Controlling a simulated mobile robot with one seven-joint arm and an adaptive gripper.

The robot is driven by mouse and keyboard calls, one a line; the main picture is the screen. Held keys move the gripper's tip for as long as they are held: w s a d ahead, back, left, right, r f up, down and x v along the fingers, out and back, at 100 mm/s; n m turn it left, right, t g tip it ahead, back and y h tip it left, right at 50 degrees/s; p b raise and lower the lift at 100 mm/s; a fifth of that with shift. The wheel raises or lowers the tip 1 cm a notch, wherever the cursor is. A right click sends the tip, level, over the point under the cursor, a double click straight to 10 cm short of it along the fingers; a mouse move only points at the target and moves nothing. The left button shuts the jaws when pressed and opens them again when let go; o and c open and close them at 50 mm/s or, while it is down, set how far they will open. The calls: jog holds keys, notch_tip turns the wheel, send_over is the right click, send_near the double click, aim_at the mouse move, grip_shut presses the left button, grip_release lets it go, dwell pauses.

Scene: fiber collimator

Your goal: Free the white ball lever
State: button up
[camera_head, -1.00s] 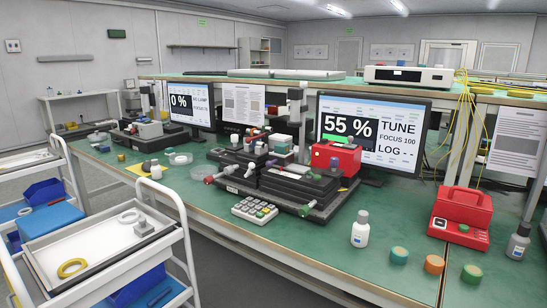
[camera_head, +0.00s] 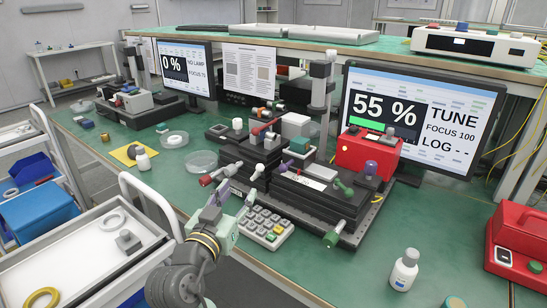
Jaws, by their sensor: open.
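The optical stage is a stack of black blocks on a dark base plate (camera_head: 352,236), with several coloured knobs and levers. A lever with a white ball (camera_head: 259,168) leans at the stage's front left side, close to a red-ended knob (camera_head: 206,180). A second pale round knob (camera_head: 238,123) stands farther back on the stage. I cannot tell for sure which one is the task's white ball lever. My gripper (camera_head: 235,198) is open and empty, at the stage's front left, nearer to me than the white ball and apart from it.
A grey keypad (camera_head: 264,229) lies right of my gripper. A clear dish (camera_head: 202,160) lies behind it. A white bottle (camera_head: 404,270) stands at front right. The monitor (camera_head: 446,120) behind the red box (camera_head: 366,154) reads 55 %. A white cart (camera_head: 150,232) stands at left.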

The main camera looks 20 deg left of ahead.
aim_at(257, 170)
jog(key=w+p, duration=0.1)
jog(key=w, duration=0.6)
jog(key=w+d+p, duration=0.1)
jog(key=w, duration=0.3)
jog(key=shift+f+p, duration=0.1)
jog(key=shift+p, duration=0.25)
jog(key=shift+c, duration=0.3)
grip_shut()
